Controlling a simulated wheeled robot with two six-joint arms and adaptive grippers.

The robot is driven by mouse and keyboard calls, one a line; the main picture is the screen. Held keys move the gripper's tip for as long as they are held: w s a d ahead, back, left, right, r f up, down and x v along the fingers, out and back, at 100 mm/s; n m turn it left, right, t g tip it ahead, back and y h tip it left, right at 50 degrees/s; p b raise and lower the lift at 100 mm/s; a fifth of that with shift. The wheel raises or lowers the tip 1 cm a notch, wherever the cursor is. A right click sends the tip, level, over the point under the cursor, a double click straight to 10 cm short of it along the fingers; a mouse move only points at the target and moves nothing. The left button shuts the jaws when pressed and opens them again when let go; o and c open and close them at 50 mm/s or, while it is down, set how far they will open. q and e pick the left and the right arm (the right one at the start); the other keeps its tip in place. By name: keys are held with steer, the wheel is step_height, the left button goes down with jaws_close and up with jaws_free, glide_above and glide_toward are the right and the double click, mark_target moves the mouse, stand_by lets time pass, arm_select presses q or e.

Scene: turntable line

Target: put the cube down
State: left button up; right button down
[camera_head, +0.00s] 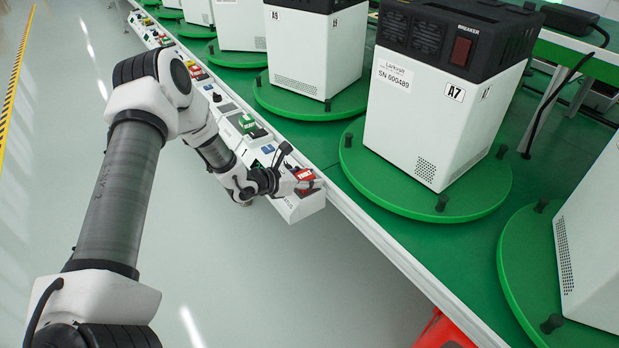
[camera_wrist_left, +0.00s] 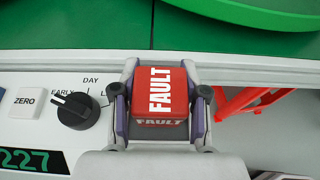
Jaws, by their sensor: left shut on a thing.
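The red cube (camera_wrist_left: 161,93), with FAULT in white letters on its top and side, sits between the two fingers of my left gripper (camera_wrist_left: 160,108) in the left wrist view. The fingers are shut on it from both sides. In the head view my left gripper (camera_head: 293,183) is at the near end of the white control panel (camera_head: 307,208), with the red cube (camera_head: 304,174) showing at its tip. I cannot tell whether the cube's underside touches the panel. My right gripper is not in view.
A black rotary knob (camera_wrist_left: 76,110) and a white ZERO button (camera_wrist_left: 27,102) are left of the gripper. The green line carries round turntables (camera_head: 365,178) with white machines, such as A7 (camera_head: 425,125). A red frame (camera_wrist_left: 250,100) stands beyond the panel's end.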

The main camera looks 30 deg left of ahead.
arm_select(q)
steer(key=shift+f, duration=0.1)
steer(key=shift+f, duration=0.1)
steer(key=o, duration=1.2)
steer(key=shift+c, duration=0.2)
